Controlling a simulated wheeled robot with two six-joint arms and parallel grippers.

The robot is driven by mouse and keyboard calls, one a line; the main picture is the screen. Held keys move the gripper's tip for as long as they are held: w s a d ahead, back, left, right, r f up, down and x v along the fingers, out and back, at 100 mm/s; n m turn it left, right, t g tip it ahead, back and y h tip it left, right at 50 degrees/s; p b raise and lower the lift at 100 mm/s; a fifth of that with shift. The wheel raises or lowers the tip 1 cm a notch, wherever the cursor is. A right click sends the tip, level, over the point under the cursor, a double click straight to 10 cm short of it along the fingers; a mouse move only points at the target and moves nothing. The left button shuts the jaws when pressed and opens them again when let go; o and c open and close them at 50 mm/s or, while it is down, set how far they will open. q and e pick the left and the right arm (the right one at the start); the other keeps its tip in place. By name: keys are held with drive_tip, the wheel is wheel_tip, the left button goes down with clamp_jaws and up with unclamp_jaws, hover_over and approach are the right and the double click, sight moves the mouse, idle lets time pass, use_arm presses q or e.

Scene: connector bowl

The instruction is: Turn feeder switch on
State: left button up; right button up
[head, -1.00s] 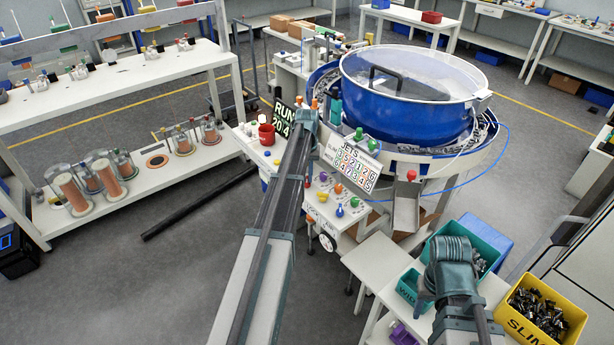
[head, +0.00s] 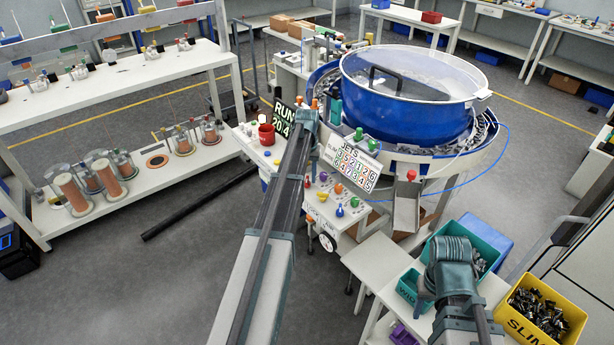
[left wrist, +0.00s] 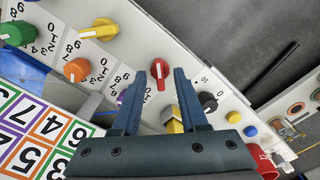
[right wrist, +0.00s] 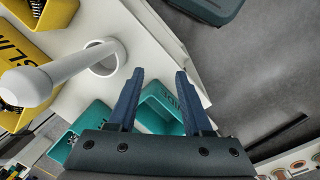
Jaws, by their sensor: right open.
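My left gripper (left wrist: 158,76) is open, its fingertips on either side of a red knob (left wrist: 160,68) on the white control panel (left wrist: 225,80). Contact cannot be told. In the head view the left gripper (head: 308,117) hides part of that panel. I cannot read which control is the feeder switch. The blue bowl feeder (head: 400,105) stands behind the panel. My right gripper (right wrist: 160,75) is open and empty near teal bins.
A red cup (head: 266,134) and the RUN display (head: 284,117) are left of my left gripper. A numbered JETS card (head: 350,163) hangs to its right. A teal bin (head: 490,240) and yellow SLIM bin (head: 575,315) stand near my right arm.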

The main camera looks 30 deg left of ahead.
sight(307, 179)
use_arm(q)
drive_tip(key=shift+r, duration=0.1)
use_arm(e)
drive_tip(key=shift+r, duration=0.15)
use_arm(q)
wheel_tip(307, 179, up, 14)
drive_tip(key=p, duration=1.3)
drive_tip(key=shift+f+p, duration=0.2)
drive_tip(key=shift+p, duration=0.2)
use_arm(e)
wheel_tip(307, 179, up, 14)
drive_tip(key=shift+f, duration=0.25)
use_arm(q)
drive_tip(key=s+d+f+m+b, duration=0.1)
drive_tip(key=s+d+m, duration=0.1)
drive_tip(key=s+d, duration=0.7)
drive_tip(key=s+d+f+m+b, duration=0.2)
drive_tip(key=s+d, duration=0.7)
drive_tip(key=d, duration=0.6)
drive_tip(key=s+d+f+m+y+b, duration=0.1)
drive_tip(key=s+d+m, duration=0.3)
drive_tip(key=s+d, duration=0.6)
drive_tip(key=shift+d+f+b, duration=0.6)
drive_tip(key=shift+d+b, duration=0.05)
drive_tip(key=shift+d, duration=0.6)
use_arm(e)
wheel_tip(307, 179, down, 5)
drive_tip(key=shift+f, duration=0.15)
